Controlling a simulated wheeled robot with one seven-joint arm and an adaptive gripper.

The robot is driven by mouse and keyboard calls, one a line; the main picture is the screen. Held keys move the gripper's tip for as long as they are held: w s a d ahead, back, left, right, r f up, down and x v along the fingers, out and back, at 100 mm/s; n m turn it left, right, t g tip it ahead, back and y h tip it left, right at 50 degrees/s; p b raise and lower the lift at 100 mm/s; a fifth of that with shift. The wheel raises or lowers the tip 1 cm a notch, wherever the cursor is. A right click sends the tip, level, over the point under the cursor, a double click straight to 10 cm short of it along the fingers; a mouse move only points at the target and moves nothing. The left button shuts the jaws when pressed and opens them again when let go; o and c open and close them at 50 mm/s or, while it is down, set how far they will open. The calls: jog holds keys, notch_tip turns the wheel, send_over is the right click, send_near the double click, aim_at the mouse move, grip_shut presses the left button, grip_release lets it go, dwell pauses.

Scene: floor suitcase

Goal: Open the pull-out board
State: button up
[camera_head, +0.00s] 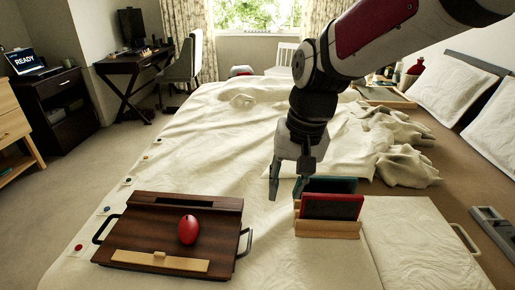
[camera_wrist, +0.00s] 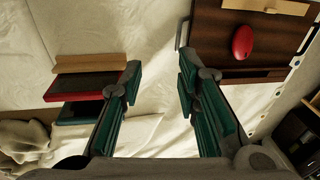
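A dark brown wooden board (camera_head: 170,222) with a metal handle at each side lies on the bed. A pale wood strip (camera_head: 160,261) with a small raised block runs along its near edge. A red egg-shaped object (camera_head: 188,229) sits on it. The board also shows at the upper right of the wrist view (camera_wrist: 215,38). I cannot tell which part is the pull-out board. My gripper (camera_head: 287,190) is open and empty above the bed, between the dark board and a wooden rack. In the wrist view its fingers (camera_wrist: 160,82) stand wide apart.
The pale wooden rack (camera_head: 327,228) right of my gripper holds a red-framed panel (camera_head: 333,207) and a teal one (camera_head: 330,185). A pale flat panel (camera_head: 420,245) with a handle lies to its right. Crumpled cloth (camera_head: 405,165) lies behind.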

jog(key=g+b, duration=0.1)
jog(key=b, duration=0.2)
send_near(250, 240)
jog(key=f+b, duration=0.1)
jog(key=f, duration=0.1)
jog(key=f+b, duration=0.1)
jog(key=f, duration=0.2)
jog(key=a+f+b, duration=0.1)
jog(key=f+b, duration=0.1)
jog(key=f, duration=0.1)
jog(key=shift+w, duration=0.1)
grip_shut()
